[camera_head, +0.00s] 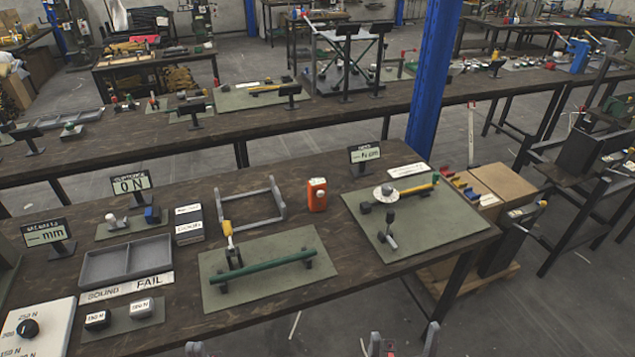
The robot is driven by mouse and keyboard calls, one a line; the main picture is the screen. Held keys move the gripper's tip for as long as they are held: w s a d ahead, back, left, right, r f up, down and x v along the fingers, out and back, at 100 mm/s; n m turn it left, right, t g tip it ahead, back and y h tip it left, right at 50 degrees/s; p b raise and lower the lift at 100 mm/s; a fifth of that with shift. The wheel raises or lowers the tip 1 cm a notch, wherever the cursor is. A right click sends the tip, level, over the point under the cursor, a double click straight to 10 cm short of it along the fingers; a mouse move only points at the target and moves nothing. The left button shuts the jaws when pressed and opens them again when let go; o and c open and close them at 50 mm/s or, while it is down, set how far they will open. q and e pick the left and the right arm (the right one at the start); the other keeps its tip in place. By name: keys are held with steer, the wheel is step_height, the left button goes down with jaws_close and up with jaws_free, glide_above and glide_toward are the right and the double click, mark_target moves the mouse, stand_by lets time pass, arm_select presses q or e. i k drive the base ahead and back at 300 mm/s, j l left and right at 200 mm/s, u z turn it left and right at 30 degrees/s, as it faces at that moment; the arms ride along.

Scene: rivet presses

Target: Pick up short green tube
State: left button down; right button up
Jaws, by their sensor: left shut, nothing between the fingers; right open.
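A green tube (264,263) lies level across two dark supports on a green mat (215,296) in the middle of the near workbench. It is the only green tube I make out on this bench. A yellow-handled tool (229,233) stands just behind its left end. My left gripper (195,349) shows only as a small grey tip at the bottom edge; it is shut and empty, in front of the mat. My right gripper (404,345) shows two separate fingertips at the bottom edge; it is open and empty, right of the tube and apart from it.
A second mat (425,237) with a yellow-ended tool stands to the right. An orange device (317,195) and a grey frame (250,207) stand behind the tube. A grey two-compartment tray (126,260), labels and blocks are at left. A blue column (432,80) rises behind the bench.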

mark_target(271, 264)
steer(key=j+z, duration=0.35)
steer(key=j, duration=0.45)
steer(key=k+j+z, duration=0.1)
steer(key=j+z, duration=0.25)
steer(key=j, duration=0.5)
